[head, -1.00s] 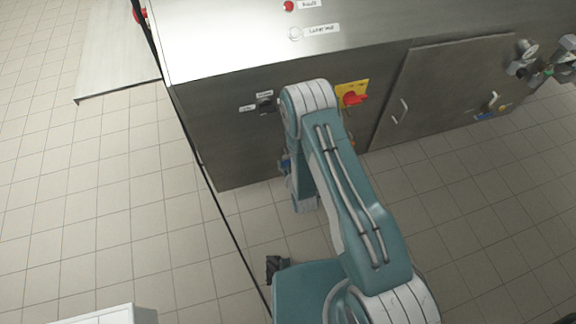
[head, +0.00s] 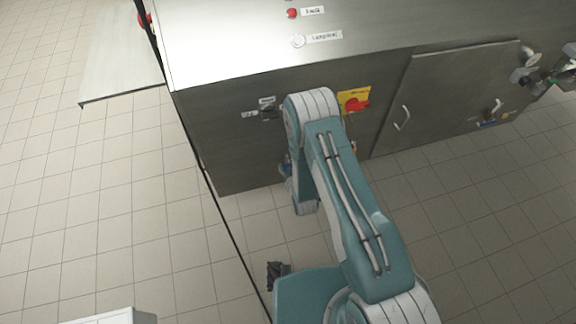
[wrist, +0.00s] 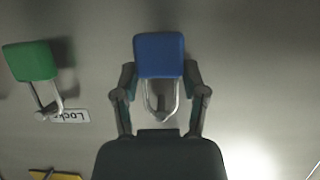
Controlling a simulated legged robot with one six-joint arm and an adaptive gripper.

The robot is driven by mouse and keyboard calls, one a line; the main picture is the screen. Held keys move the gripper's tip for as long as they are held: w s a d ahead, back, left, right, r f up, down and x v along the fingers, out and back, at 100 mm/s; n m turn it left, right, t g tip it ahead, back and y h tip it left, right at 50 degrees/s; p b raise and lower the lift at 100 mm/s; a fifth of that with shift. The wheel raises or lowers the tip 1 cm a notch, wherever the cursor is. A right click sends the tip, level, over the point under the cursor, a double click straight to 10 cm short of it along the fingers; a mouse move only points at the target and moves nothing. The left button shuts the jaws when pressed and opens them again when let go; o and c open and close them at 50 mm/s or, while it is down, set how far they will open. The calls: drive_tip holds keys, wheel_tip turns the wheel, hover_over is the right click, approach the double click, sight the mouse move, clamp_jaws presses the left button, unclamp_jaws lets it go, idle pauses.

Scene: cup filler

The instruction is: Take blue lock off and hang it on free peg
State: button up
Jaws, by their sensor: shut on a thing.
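In the wrist view the blue lock (wrist: 159,56) is between the two fingers of my gripper (wrist: 160,84), which is shut on it. Its metal shackle (wrist: 146,98) points toward my palm. Something dark shows inside the shackle loop; I cannot tell whether it is a peg. A green lock (wrist: 29,61) hangs at the left by its shackle on a small peg (wrist: 42,115), beside a "Locks" label (wrist: 69,116). No free peg can be made out. In the head view my arm hides most of the gripper, and the blue lock cannot be made out surely.
The metal cabinet (head: 230,150) carries a black switch (head: 268,112) and a red rotary switch (head: 356,104) on a yellow plate. A closed door (head: 445,95) with handles is to the right. Tiled floor (head: 120,220) is open at the left.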

drive_tip(key=o, duration=1.3)
drive_tip(key=v, duration=1.2)
drive_tip(key=shift+f, duration=0.1)
drive_tip(key=shift+w, duration=0.1)
drive_tip(key=w+d+r+m+g+h, duration=0.1)
drive_tip(key=w+r, duration=0.6)
drive_tip(key=r, duration=0.4)
drive_tip(key=d+r+g, duration=0.2)
drive_tip(key=d+r, duration=0.2)
drive_tip(key=r, duration=1)
drive_tip(key=s+d+r+g, duration=0.1)
drive_tip(key=s+d+r, duration=0.1)
drive_tip(key=s+r, duration=0.4)
drive_tip(key=s+d+r+m+g+h, duration=0.1)
drive_tip(key=s+d+r+g, duration=0.1)
drive_tip(key=s+r, duration=0.4)
drive_tip(key=s+d+r+m+g+h, duration=0.1)
drive_tip(key=s+d+r, duration=0.2)
drive_tip(key=s, duration=0.9)
wheel_tip(320, 180, up, 3)
drive_tip(key=shift+d, duration=0.1)
